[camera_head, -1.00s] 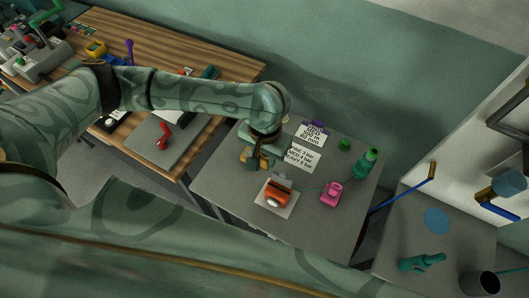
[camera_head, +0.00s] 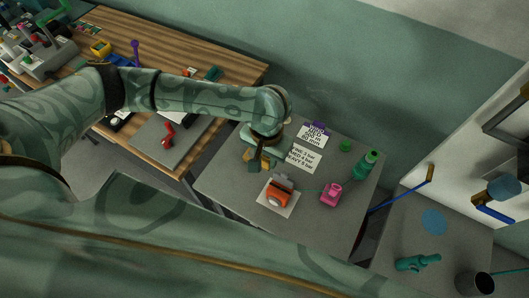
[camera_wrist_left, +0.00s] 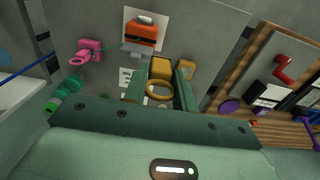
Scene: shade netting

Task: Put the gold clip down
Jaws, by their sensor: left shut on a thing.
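My left gripper (camera_head: 259,161) points down over the grey table, at the left of the printed cards. In the left wrist view its two green fingers (camera_wrist_left: 161,82) are closed on the gold clip (camera_wrist_left: 159,90), which shows a ring and a blocky end between them. In the head view the clip is mostly hidden by the gripper and wrist. Another gold-brown piece (camera_wrist_left: 187,66) shows just beside one finger. I cannot tell whether the clip touches the tabletop. My right gripper is not in view.
On the grey table (camera_head: 225,186) are an orange device (camera_head: 279,192) on a white sheet, a pink item (camera_head: 331,193), a green bottle (camera_head: 367,162) and printed cards (camera_head: 304,157). A wooden bench (camera_head: 190,50) stands at the left. Bare tabletop lies in front of the gripper.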

